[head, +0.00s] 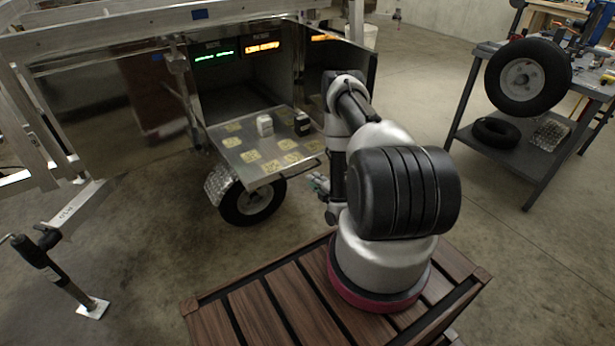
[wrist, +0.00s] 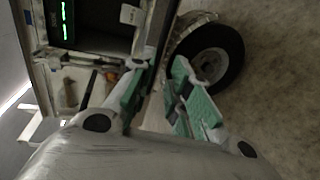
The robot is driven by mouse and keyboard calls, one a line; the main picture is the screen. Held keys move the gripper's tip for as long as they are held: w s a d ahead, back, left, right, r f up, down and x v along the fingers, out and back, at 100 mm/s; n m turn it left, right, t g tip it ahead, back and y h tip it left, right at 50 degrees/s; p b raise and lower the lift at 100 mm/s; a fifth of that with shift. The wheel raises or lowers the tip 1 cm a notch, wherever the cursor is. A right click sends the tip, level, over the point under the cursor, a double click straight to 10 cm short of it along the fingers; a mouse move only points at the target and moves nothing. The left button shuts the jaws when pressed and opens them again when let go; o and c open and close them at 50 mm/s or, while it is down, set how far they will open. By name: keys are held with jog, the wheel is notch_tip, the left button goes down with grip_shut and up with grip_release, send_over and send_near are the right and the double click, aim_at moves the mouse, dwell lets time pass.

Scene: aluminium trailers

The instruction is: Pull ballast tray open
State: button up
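The ballast tray (head: 242,150) is a flat metal panel with several yellowish square marks, reaching out of the trailer's open compartment above the wheel. A white block (head: 265,126) and a black block (head: 302,124) stand on it. A dark bar handle (head: 292,174) runs along its front edge. My gripper (head: 319,183) is low, just off the tray's front right corner. In the wrist view its green-padded fingers (wrist: 161,70) are apart, close to a dark edge of the tray. I cannot tell whether they touch it or straddle the handle.
The trailer wheel (head: 252,203) is under the tray and shows close to the fingers in the wrist view (wrist: 211,64). Green (head: 214,55) and orange (head: 262,47) displays sit above the compartment. A workbench (head: 520,155) with tyres stands at right. Floor between is clear.

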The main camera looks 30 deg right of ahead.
jog(key=shift+v, duration=1.7)
